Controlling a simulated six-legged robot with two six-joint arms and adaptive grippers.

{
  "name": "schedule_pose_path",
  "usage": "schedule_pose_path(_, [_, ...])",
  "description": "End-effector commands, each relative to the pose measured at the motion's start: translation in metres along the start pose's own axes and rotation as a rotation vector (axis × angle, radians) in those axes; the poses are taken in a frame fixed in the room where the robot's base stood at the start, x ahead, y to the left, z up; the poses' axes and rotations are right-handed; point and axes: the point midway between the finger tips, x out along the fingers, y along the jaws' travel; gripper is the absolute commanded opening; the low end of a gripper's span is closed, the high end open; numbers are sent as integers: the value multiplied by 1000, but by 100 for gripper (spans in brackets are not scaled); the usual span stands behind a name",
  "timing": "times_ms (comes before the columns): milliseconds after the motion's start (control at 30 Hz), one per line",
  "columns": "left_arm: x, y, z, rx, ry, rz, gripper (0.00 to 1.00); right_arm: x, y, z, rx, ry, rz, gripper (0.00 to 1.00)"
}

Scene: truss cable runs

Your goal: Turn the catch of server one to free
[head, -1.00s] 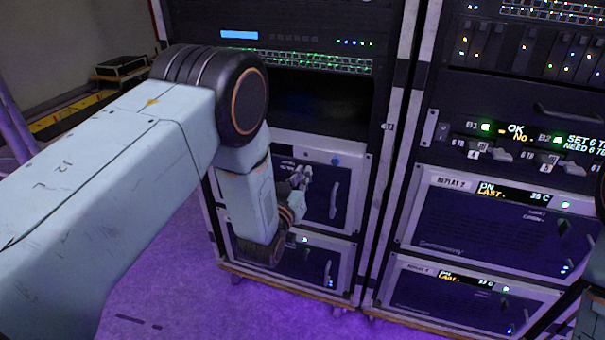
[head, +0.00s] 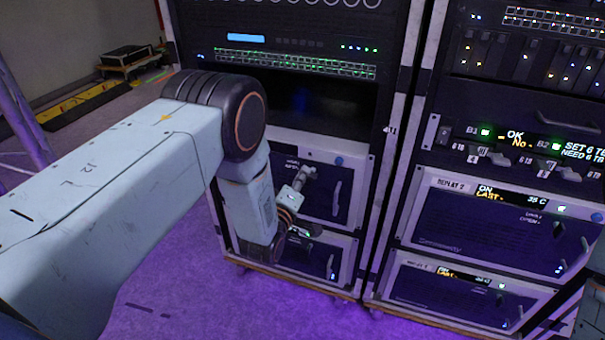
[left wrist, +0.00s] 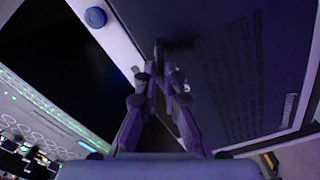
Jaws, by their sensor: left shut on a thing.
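The server unit (head: 323,202) in the left rack has a dark front with a pale frame, a blue round knob (head: 339,161) and a grey handle (head: 336,198). Its label is too small to read, so I cannot confirm it is server one. My left gripper (head: 307,174) is at the upper left of this front, shut on a small part. In the left wrist view the fingertips (left wrist: 163,78) close at a dark catch (left wrist: 172,46) on the dark front. The fingers hide much of the catch, so its angle is unclear. The blue knob (left wrist: 95,17) shows upper left.
Another unit (head: 306,258) sits directly below, partly behind my left wrist. An open dark bay (head: 315,105) is above. The right rack holds the Replay 2 unit (head: 480,235) and another below it. Purple floor (head: 185,285) is clear in front of the left rack.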

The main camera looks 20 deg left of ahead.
Motion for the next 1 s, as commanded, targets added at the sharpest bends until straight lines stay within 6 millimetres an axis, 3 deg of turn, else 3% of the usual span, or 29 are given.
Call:
schedule_pose_path(500, [0, -6, 1, -379, 1, -1, 0, -9, 0, 0, 0, 0, 0, 40])
schedule_pose_path(1000, [0, -8, 1, -479, 1, -1, 0, -10, 0, 0, 0, 0, 0, 40])
